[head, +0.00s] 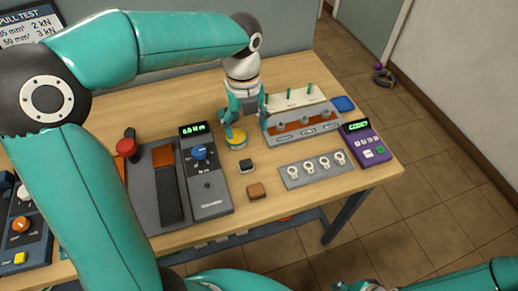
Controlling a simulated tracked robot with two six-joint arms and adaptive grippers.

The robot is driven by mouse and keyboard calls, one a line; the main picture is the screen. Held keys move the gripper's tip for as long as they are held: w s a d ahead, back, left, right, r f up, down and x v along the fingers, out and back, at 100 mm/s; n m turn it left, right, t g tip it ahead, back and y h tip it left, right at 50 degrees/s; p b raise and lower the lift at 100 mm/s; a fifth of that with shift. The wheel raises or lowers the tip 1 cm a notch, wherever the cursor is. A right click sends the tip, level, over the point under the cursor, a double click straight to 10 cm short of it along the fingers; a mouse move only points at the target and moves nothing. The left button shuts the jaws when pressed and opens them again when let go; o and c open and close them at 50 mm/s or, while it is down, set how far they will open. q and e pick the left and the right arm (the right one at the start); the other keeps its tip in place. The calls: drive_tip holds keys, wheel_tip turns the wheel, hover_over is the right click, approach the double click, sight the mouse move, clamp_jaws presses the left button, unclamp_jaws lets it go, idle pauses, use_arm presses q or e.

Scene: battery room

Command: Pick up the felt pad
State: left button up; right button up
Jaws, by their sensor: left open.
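My left gripper (247,131) points down over the middle of the table, open, with its fingers apart. A round yellow disc (236,138) with a blue-grey rim lies at its left fingertip; I cannot tell whether they touch. I cannot tell for certain which thing is the felt pad. A flat blue piece (343,103) lies at the table's back right, right of the gripper. A small brown block (256,191) and a small black block (246,166) lie in front of the gripper. My right gripper is not in view; only parts of its arm show at the bottom.
A grey meter (207,190) stands left of the gripper. A rack with orange and grey parts (302,125) stands close right of it. A plate with several ring terminals (316,169) and a purple device (368,146) are at the right. Bare wood (290,205) shows at the front.

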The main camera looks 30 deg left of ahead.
use_arm(q)
hover_over(246, 163)
drive_tip(key=f, duration=1)
drive_tip(key=shift+s+d+f, duration=0.1)
drive_tip(key=shift+d+f, duration=0.1)
drive_tip(key=shift+f, duration=0.6)
drive_tip(key=f, duration=0.2)
drive_tip(key=f+p, duration=0.1)
drive_tip(key=f, duration=0.1)
drive_tip(key=shift+a+f, duration=0.2)
drive_tip(key=shift+f, duration=0.2)
drive_tip(key=c, duration=1)
